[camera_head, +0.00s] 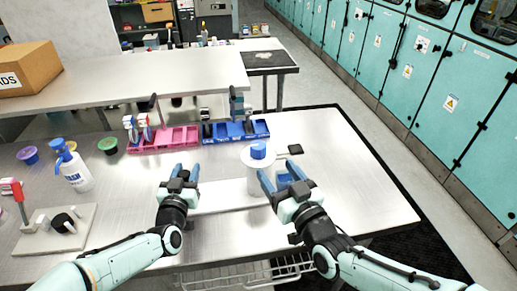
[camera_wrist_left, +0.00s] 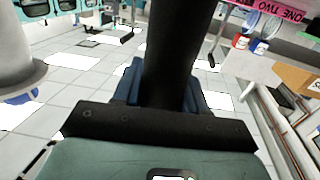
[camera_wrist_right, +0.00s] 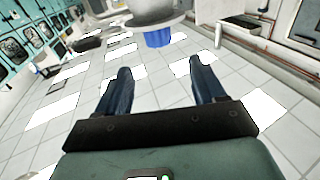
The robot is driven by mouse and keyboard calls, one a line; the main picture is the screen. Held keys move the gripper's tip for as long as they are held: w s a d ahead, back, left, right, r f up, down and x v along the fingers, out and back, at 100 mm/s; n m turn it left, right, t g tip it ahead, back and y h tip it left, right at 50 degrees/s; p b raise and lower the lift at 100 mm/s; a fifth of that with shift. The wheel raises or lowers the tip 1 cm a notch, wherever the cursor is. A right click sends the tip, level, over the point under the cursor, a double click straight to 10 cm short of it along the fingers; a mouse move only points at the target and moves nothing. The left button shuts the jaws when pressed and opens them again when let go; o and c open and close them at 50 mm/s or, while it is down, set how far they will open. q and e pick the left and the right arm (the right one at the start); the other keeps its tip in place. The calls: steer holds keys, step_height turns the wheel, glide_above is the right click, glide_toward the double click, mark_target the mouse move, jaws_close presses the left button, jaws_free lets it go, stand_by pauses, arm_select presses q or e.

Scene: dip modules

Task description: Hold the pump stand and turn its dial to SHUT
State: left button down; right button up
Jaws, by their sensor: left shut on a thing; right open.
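The pump stand shows in the head view as a white body (camera_head: 255,186) with a round white collar and a blue dial (camera_head: 258,150) on top. A pale plate (camera_head: 222,196) lies between it and my left gripper. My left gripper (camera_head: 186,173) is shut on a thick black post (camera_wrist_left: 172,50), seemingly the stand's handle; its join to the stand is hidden. My right gripper (camera_head: 281,175) is open and empty just right of the stand. In the right wrist view, the dial (camera_wrist_right: 158,38) is beyond the fingertips, apart from them. No dial marks are readable.
A pink tray (camera_head: 165,140) and a blue tray (camera_head: 236,131) stand behind. A blue-topped bottle (camera_head: 75,175) and a fixture with a red lever (camera_head: 17,190) are at left. A dark square (camera_head: 295,149) lies right of the dial. The table's right side is clear.

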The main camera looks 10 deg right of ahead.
mark_target(262, 154)
steer(key=shift+h, duration=0.4)
steer(key=x, duration=0.3)
steer(key=f+x, duration=0.1)
steer(key=x, duration=0.7)
steer(key=shift+w+a+f, duration=0.15)
steer(key=shift+w+a, duration=0.05)
steer(key=shift+a, duration=0.05)
steer(key=c, duration=1)
